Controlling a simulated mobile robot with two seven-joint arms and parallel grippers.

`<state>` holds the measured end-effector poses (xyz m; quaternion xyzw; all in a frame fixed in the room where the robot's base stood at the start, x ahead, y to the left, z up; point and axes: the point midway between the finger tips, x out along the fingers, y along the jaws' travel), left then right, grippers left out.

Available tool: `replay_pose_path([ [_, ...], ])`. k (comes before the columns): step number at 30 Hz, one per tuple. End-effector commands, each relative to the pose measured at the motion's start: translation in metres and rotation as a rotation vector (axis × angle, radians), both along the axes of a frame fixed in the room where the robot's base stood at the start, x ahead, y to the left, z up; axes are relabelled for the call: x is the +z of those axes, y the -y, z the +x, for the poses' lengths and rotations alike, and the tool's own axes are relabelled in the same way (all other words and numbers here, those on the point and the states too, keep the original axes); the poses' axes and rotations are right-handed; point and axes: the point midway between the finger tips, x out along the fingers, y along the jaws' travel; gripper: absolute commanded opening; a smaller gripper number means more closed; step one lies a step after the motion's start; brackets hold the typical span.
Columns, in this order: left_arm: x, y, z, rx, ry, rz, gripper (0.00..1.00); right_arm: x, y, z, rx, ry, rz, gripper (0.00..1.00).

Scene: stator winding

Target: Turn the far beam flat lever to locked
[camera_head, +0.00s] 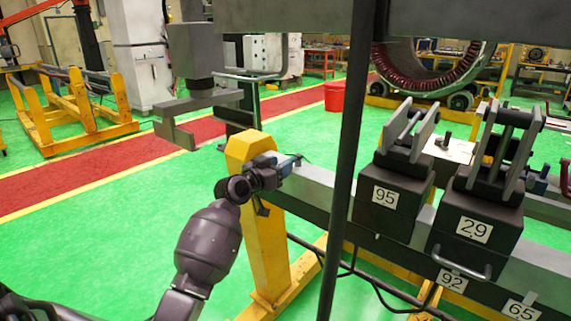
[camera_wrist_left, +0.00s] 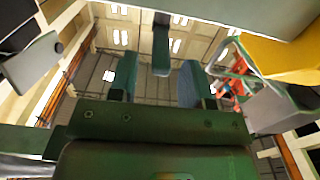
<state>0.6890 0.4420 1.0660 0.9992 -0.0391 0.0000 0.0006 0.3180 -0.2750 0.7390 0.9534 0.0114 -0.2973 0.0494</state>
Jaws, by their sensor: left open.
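My left gripper (camera_head: 276,170) is at the left end of the grey beam (camera_head: 318,190), beside the yellow post (camera_head: 240,152). A small blue-grey part (camera_head: 289,165) sits at that beam end, at the gripper's tips; I cannot tell whether it is the flat lever or whether they touch. In the left wrist view, the two fingers of the left gripper (camera_wrist_left: 160,82) stand apart. A dark flat bar (camera_wrist_left: 161,45) shows between and above them; I cannot tell whether it is the lever. The lever's position is not clear. My right gripper is not in view.
Dark clamp blocks labelled 95 (camera_head: 385,196) and 29 (camera_head: 474,229) stand on the beam to the right. A dark vertical pole (camera_head: 345,150) stands between them and my gripper. A grey hanging fixture (camera_head: 196,52) is above left.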

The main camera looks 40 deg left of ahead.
Motion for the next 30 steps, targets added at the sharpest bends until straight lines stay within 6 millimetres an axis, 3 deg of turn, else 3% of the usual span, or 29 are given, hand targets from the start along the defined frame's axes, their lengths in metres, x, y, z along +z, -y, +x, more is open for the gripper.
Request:
replay_pose_path([
  [6, 0.0, 0.002, 0.023, 0.001, 0.0, 0.0, 0.45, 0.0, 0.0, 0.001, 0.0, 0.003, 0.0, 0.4],
  [18, 0.0, 0.002, 0.029, 0.001, 0.0, 0.001, 0.45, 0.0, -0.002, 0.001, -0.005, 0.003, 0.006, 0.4],
  [20, 0.0, 0.002, 0.029, 0.001, -0.001, 0.001, 0.39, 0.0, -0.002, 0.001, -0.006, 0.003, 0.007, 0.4],
  [27, 0.0, 0.002, 0.029, 0.0, -0.001, 0.001, 0.02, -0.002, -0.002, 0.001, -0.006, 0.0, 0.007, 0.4],
  [30, 0.0, 0.002, 0.029, 0.0, -0.001, 0.001, 0.0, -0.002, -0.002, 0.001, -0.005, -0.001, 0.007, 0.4],
])
